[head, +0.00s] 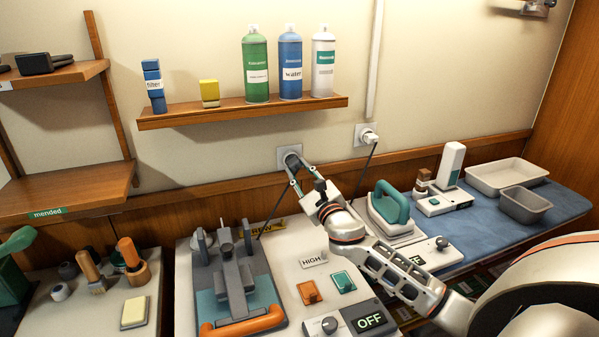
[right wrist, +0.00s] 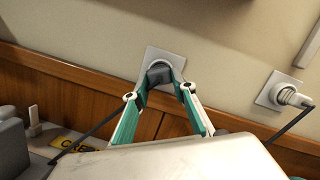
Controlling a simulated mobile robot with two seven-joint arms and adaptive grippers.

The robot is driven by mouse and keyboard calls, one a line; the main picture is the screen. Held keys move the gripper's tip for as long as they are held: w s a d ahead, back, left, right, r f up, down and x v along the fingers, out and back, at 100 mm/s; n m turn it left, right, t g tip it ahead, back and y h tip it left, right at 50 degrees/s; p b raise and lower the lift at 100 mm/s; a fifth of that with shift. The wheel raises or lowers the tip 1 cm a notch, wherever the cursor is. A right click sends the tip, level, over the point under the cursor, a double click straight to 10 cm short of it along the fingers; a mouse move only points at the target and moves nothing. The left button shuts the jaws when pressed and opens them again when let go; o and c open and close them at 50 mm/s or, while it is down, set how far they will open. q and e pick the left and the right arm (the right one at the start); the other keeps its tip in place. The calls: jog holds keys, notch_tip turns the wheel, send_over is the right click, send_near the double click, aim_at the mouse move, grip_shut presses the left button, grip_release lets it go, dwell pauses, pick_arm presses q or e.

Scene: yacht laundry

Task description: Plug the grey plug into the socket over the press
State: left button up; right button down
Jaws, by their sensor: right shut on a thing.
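The grey plug (right wrist: 160,74) is between the fingertips of my right gripper (head: 292,168), which is shut on it. The plug is at the face of the left wall socket (head: 283,153), over the grey press (head: 232,277) with the orange handle. In the right wrist view the socket plate (right wrist: 151,58) shows behind the plug, lined up with it. How deep the plug sits is hidden. A dark cord (right wrist: 92,134) runs down to the left from the gripper. My left gripper is not in view.
A white plug (head: 369,137) sits in the right socket (head: 360,131), its cord running down near the teal-handled iron (head: 391,207). A shelf (head: 240,110) with bottles is above. The control panel (head: 329,288) reads OFF. A blue mat (head: 488,226) holds trays at right.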

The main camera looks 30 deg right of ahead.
jog(key=shift+w+d, duration=0.15)
jog(key=shift+w, duration=0.35)
jog(key=c, duration=1.9)
grip_release()
jog(key=shift+s, duration=0.15)
jog(key=shift+v, duration=1.4)
jog(key=o, duration=0.6)
